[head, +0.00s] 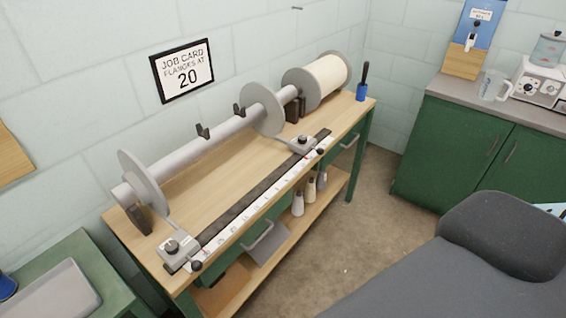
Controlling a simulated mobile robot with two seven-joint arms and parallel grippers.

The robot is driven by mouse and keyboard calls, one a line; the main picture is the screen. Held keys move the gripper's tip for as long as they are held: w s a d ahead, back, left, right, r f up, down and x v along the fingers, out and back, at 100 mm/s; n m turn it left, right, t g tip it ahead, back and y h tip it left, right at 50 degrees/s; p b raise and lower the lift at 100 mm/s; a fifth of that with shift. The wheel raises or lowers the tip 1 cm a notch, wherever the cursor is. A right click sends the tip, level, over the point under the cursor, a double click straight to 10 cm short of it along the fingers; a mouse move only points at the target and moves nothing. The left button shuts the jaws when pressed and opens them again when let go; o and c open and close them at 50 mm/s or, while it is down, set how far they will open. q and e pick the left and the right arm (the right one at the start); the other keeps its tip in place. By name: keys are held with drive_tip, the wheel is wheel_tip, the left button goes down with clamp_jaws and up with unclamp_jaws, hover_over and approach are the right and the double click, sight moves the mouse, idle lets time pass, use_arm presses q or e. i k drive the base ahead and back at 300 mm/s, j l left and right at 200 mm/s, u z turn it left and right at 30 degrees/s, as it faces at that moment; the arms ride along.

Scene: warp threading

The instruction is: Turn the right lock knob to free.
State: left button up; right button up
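A wooden workbench (194,178) with green legs carries a dark rail (250,196) along its front, with a white scale (250,205) beside it. The right grey carriage (299,145) sits near the rail's far end, with a black knob (320,152) at its front. The left carriage (172,249) sits at the near end, with a similar black knob (196,266). Both knobs are small, and I cannot tell whether either is locked or free. A grey beam (206,142) with two round flanges lies behind the rail. Neither of my grippers is in view.
A job card (183,71) on the wall reads "FLANGES AT 20". A white roll (327,76) and a blue holder (361,91) stand at the bench's far end. Green cabinets (450,150) stand right. Floor (345,210) between bench and cabinets is clear.

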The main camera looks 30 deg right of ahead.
sight(302, 140)
drive_tip(key=i+l, duration=0.1)
drive_tip(key=l, duration=0.45)
drive_tip(key=i+l, duration=0.15)
drive_tip(key=l, duration=0.45)
drive_tip(key=i+l+u, duration=0.1)
drive_tip(key=l, duration=0.45)
drive_tip(key=i+l, duration=0.1)
drive_tip(key=l, duration=0.5)
drive_tip(key=i+l+u, duration=0.1)
drive_tip(key=l, duration=0.5)
drive_tip(key=i+l, duration=0.1)
drive_tip(key=l, duration=0.45)
